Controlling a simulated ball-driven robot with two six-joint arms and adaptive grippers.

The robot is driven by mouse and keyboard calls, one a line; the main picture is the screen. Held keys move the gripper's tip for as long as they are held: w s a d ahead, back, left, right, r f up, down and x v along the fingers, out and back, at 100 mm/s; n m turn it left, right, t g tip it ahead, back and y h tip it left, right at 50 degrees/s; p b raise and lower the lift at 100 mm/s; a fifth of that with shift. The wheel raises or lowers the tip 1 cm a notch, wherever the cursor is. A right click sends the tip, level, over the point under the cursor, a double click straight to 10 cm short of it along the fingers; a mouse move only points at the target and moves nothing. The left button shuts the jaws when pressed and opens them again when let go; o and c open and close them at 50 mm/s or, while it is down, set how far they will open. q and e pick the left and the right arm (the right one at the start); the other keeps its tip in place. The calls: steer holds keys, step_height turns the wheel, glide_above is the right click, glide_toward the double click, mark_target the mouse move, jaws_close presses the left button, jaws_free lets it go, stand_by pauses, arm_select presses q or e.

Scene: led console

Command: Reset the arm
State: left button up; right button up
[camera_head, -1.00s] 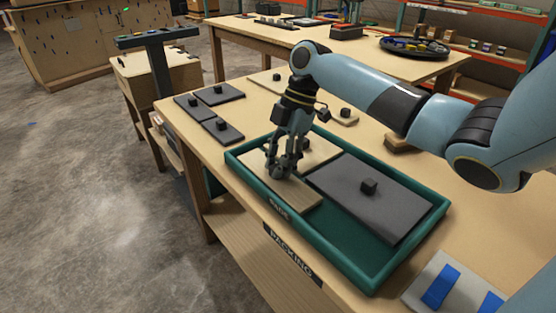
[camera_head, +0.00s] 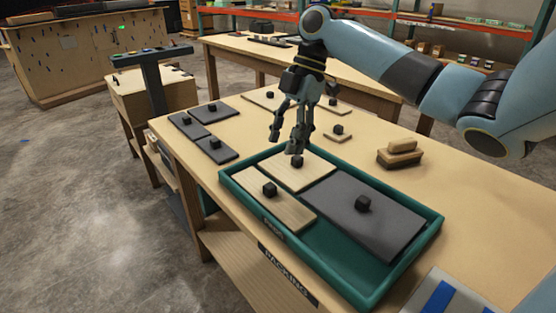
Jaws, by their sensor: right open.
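My right gripper (camera_head: 287,145) is open and empty, fingers pointing down. It hangs above the far edge of the green tray (camera_head: 353,296), close over the knob of a light wooden panel (camera_head: 318,167); I cannot tell whether it touches that knob. My right arm (camera_head: 395,65) reaches in from the right. The tray also holds a second light wooden panel (camera_head: 262,209) at the near left and a large dark grey panel (camera_head: 370,223) at the right, each with a black knob. My left gripper is out of view.
Dark knobbed panels (camera_head: 211,112) lie at the table's left. Small wooden knobbed pieces (camera_head: 338,133) lie behind the tray. A wooden block with a handle (camera_head: 400,155) stands to the right. A board with blue strips (camera_head: 445,298) is at the front right. The right tabletop is mostly clear.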

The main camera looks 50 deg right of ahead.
steer(key=shift+v, duration=1.1)
steer(key=shift+r, duration=0.1)
